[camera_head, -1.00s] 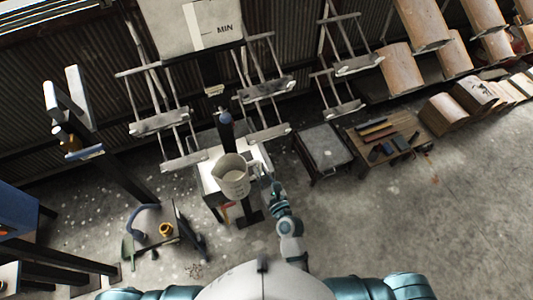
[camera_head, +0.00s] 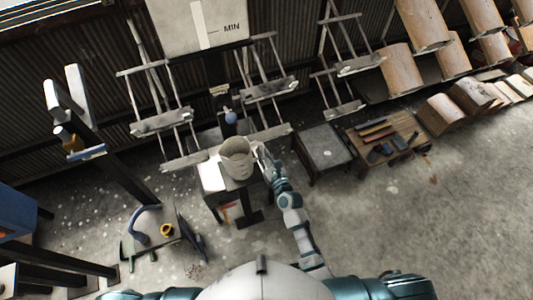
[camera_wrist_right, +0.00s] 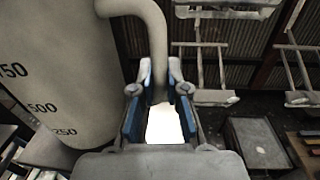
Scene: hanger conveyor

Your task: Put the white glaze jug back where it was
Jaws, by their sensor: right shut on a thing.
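The white glaze jug (camera_head: 238,160) is upright in the middle of the head view, over or on a small stand (camera_head: 212,178); I cannot tell whether its base touches. In the right wrist view the jug (camera_wrist_right: 60,75) fills the left side, with dark volume marks, and its handle (camera_wrist_right: 152,40) runs down between the fingers. My right gripper (camera_head: 265,158) is at the jug's right side, shut on the handle; its blue-padded fingers (camera_wrist_right: 158,105) show on both sides of it. My left gripper is out of view.
A large pale container marked MIN (camera_head: 200,22) hangs above the stand. Hanging racks (camera_head: 268,90) flank it. A grey-topped table (camera_head: 325,148) and a wooden table with tools (camera_head: 388,138) stand to the right. A low table (camera_head: 155,225) is at lower left.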

